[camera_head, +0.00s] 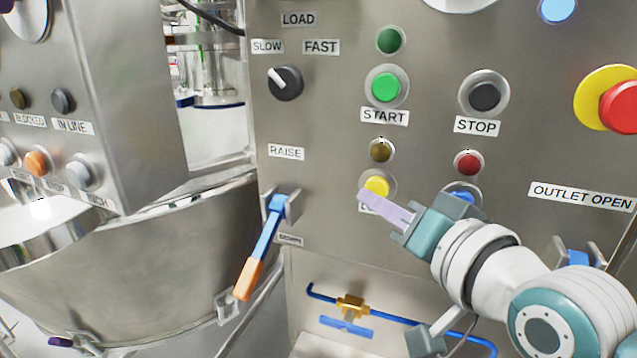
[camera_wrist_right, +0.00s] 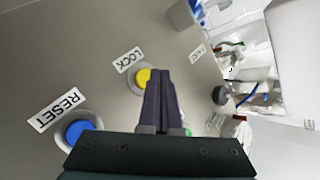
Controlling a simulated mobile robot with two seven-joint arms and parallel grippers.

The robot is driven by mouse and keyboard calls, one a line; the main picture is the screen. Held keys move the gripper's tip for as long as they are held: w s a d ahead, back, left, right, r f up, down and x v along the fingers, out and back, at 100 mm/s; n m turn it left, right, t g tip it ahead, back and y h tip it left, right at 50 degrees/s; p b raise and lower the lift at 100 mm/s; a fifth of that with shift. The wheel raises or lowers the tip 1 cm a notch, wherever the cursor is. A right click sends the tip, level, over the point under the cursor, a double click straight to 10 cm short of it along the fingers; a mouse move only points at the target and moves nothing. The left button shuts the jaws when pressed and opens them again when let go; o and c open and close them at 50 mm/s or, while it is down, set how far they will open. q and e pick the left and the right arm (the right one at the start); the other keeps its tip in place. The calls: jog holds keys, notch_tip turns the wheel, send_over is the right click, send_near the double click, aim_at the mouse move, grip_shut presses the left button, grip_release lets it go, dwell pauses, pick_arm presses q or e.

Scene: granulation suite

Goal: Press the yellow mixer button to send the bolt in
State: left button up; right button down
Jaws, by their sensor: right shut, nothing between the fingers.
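The yellow button (camera_head: 377,186) sits in a grey ring on the steel panel, below a dark amber lamp. In the wrist view, the yellow button (camera_wrist_right: 142,76) has a LOCK label beside it. My right gripper (camera_head: 367,197) is shut and empty, its pale fingers pointing at the panel. The fingertips overlap the button's lower left edge in the head view and hide most of its label. In the wrist view, the right gripper's tips (camera_wrist_right: 158,73) lie just beside the button. I cannot tell whether they touch. I cannot make out the bolt. My left gripper is out of view.
A blue RESET button (camera_wrist_right: 80,132) is close to the right gripper. Green START (camera_head: 386,87) and black STOP (camera_head: 485,96) buttons are above. A red emergency knob (camera_head: 622,106) is at right. A blue lever with an orange grip (camera_head: 249,278) projects at left.

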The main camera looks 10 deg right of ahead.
jog(key=shift+w+d, duration=0.25)
jog(key=shift+w, duration=0.1)
dwell(0.3)
jog(key=shift+w+d, duration=0.25)
jog(key=shift+w, duration=0.1)
dwell(0.6)
dwell(0.3)
jog(key=shift+s+a+p, duration=0.45)
jog(key=shift+s+a, duration=0.05)
jog(key=shift+s, duration=0.2)
